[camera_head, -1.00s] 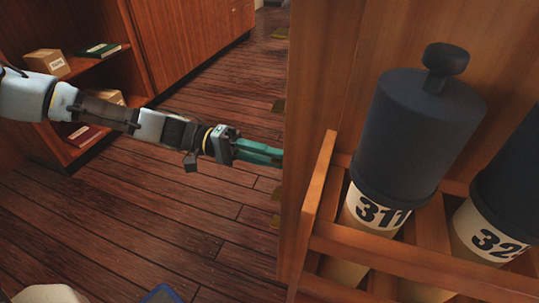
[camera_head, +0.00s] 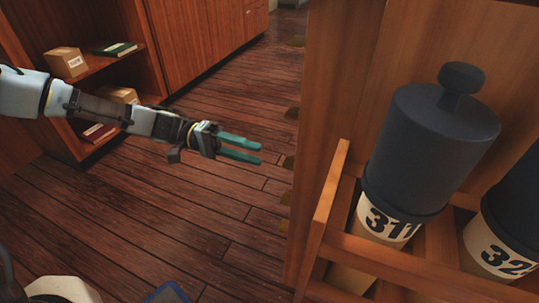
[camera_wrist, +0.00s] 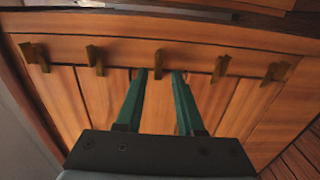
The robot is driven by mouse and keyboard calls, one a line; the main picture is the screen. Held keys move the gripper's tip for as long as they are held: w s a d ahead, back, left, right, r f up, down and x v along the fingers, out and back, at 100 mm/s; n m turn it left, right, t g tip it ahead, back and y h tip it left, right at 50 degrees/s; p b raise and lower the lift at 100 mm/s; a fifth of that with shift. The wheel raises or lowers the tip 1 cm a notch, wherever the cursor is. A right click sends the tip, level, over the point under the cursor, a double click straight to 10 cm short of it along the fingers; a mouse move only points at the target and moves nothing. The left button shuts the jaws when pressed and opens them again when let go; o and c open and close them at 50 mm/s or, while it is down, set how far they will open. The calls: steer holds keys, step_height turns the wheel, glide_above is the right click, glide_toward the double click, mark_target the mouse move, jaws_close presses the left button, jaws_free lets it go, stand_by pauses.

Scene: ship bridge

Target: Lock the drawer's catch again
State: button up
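My gripper (camera_head: 260,153) is open and empty, with its two teal fingers apart. It is left of the edge of a wooden cabinet (camera_head: 337,70), over the floor. In the wrist view, my gripper (camera_wrist: 159,75) faces a wooden front (camera_wrist: 105,105) with a row of several small brass-coloured tabs. Brass tabs (camera_head: 289,162) also stick out from the cabinet's edge in the head view. I cannot tell which tab, if any, is the drawer's catch, or whether it is locked.
A wooden rack (camera_head: 372,252) on the right holds dark-capped canisters, one marked 311 (camera_head: 430,135). A low shelf (camera_head: 90,72) with boxes and books stands at the left. The plank floor (camera_head: 215,210) between is mostly clear.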

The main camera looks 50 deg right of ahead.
steer(key=v, duration=0.3)
steer(key=shift+w+a, duration=0.15)
steer(key=shift+w, duration=0.1)
stand_by(0.4)
steer(key=w+a+f+n+t+y, duration=0.25)
steer(key=w+a+t, duration=0.2)
steer(key=a, duration=0.35)
steer(key=w+a+f+n+t+y, duration=0.1)
steer(key=w+a+f+n+t, duration=0.15)
steer(key=w+a+t, duration=0.4)
steer(key=w+a+r+n+t+y, duration=0.1)
steer(key=w+a+r+n+t, duration=0.2)
steer(key=a, duration=0.5)
steer(key=a+r+n+t, duration=0.25)
steer(key=a+r, duration=0.25)
steer(key=a, duration=0.3)
steer(key=w+a+r+n+t+y, duration=0.1)
steer(key=w+a+r+n+t, duration=0.2)
steer(key=a, duration=0.4)
steer(key=w+p+v, duration=0.3)
steer(key=p+v, duration=1.1)
steer(key=w+r+p+v, duration=0.1)
steer(key=w+p+v, duration=0.1)
steer(key=p+v, duration=1.3)
steer(key=shift+g, duration=0.35)
steer(key=shift+r, duration=0.1)
